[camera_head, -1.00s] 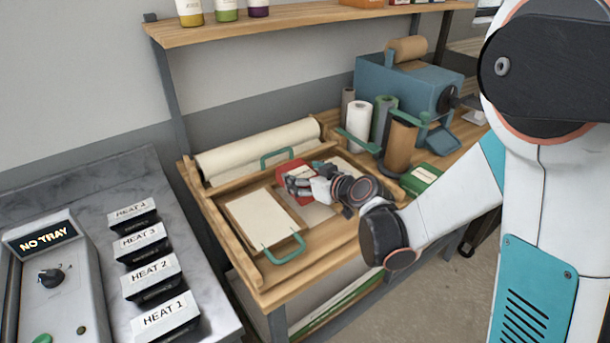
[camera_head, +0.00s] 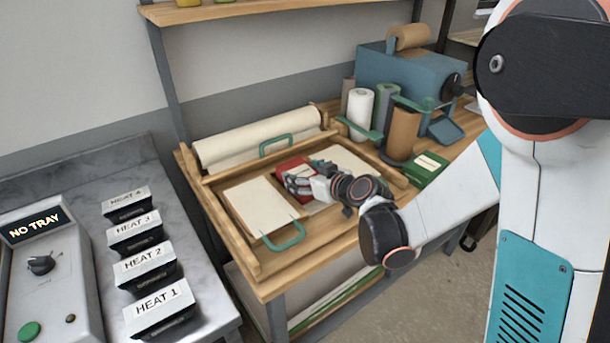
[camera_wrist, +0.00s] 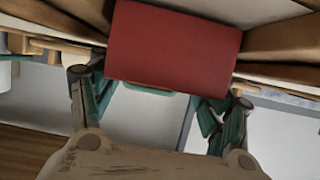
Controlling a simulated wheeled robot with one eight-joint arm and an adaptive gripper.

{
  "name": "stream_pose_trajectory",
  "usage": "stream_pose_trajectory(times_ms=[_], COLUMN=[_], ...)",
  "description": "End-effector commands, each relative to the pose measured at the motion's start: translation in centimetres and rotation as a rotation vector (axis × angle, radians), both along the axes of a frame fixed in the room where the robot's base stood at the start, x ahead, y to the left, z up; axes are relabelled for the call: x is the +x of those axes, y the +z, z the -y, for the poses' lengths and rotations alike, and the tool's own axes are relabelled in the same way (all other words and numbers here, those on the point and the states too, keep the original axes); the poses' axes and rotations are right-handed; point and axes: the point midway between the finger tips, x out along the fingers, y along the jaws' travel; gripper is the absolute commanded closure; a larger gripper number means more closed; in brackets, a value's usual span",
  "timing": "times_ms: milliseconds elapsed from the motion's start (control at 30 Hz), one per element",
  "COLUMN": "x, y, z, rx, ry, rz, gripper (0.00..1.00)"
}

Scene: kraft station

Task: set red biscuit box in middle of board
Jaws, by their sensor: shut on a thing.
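The red biscuit box (camera_head: 294,170) is held in my gripper (camera_head: 303,184), over the middle of the wooden board (camera_head: 243,262), between two cream sheets. In the wrist view the red box (camera_wrist: 172,45) fills the top middle, with the green-and-grey fingers of my gripper (camera_wrist: 158,88) on either side of it. My gripper is shut on the box. The hand covers part of the box and the board beneath, so I cannot tell whether the box touches the board.
A cream sheet (camera_head: 257,207) lies left of the box, beside a green handle (camera_head: 284,238). A paper roll (camera_head: 258,143) runs along the back. Upright rolls (camera_head: 403,132), a green box (camera_head: 427,169) and a blue machine (camera_head: 400,75) stand to the right. Heater blocks (camera_head: 135,232) are at left.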

Motion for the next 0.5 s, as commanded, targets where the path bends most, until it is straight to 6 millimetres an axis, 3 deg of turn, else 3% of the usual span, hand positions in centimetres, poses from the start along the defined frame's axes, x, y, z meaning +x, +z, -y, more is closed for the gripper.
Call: stream_pose_trajectory(times_ms=[100,133,200,500], x=[0.01,0.01,0.00,0.00], y=[0.04,0.04,0.04,0.03], z=[0.00,0.00,0.00,0.00], rx=[0.000,0.000,0.000,0.000], ry=[0.000,0.000,0.000,0.000], rz=[0.000,0.000,0.000,0.000], gripper=[0.59,0.25,0.09,0.06])
